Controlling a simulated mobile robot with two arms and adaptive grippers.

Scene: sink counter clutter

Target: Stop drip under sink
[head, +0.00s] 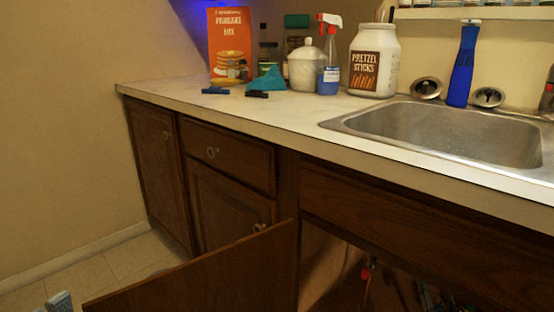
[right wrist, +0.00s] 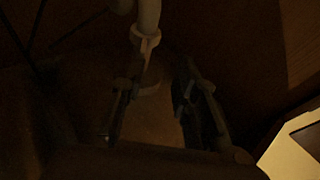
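The sink (head: 450,132) is set in the counter. Below it the cabinet is open, its door (head: 215,275) swung out toward me. Inside, a small red part (head: 367,272) shows among dark shapes too dim to name. In the dark right wrist view a pale pipe (right wrist: 149,18) with a collar comes down from the top. My right gripper (right wrist: 158,80) is open there, its fingers apart, with the pipe's lower end near the left finger. I cannot tell whether they touch. A grey-blue piece at the bottom left of the head view seems to be my left gripper (head: 59,302), mostly cut off.
On the counter (head: 290,118) stand a pancake mix box (head: 229,45), a spray bottle (head: 328,75), a pretzel jar (head: 374,60) and a blue brush-like item (head: 463,68). The open door narrows access from the left. A bright white surface (right wrist: 290,150) shows at the wrist view's lower right.

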